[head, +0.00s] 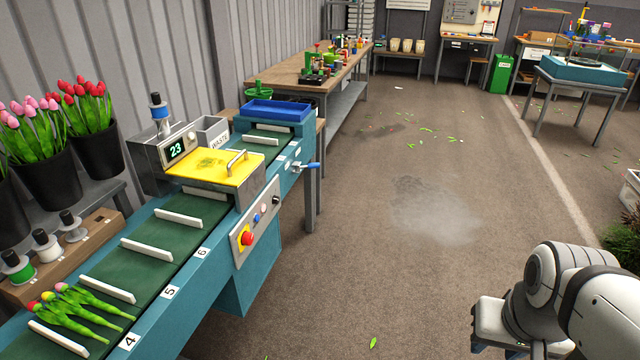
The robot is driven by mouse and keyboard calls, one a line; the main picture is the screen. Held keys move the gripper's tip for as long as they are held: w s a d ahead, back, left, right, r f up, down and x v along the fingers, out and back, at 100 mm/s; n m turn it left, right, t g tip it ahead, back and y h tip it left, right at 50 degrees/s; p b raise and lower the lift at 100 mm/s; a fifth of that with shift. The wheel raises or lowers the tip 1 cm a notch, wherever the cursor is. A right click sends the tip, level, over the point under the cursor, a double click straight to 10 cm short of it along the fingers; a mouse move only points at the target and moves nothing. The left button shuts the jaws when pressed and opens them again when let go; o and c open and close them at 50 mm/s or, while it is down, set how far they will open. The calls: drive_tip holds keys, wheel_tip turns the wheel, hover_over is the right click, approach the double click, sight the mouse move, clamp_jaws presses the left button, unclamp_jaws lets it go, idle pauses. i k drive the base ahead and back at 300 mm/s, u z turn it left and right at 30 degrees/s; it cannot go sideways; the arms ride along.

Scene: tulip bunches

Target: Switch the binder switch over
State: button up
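The binder (165,165) is a grey metal box over the green conveyor, with a yellow hinged cover (215,168) that lies shut and a display (177,150) reading 23. A control panel (255,222) on the conveyor's side carries a red button (247,239), small blue and pale controls, and a dark knob (276,201). I cannot tell which control is the binder switch, or its position. A blue-handled lever (306,167) sits further along the side. My arm shows at bottom right, well apart from the panel; my gripper's fingers are not visible.
Tulips (75,310) lie on the conveyor between white dividers. A blue tray (276,111) stands at its far end beside a wooden bench (285,72). Black tulip buckets (95,150) line the left wall. The floor (390,230) between conveyor and arm is mostly clear.

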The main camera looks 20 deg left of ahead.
sight(247, 239)
drive_tip(key=u, duration=0.4)
drive_tip(key=i, duration=1.1)
drive_tip(key=u, duration=0.85)
drive_tip(key=k, duration=0.9)
drive_tip(key=u, duration=0.15)
drive_tip(key=i, duration=0.95)
drive_tip(key=z, duration=0.1)
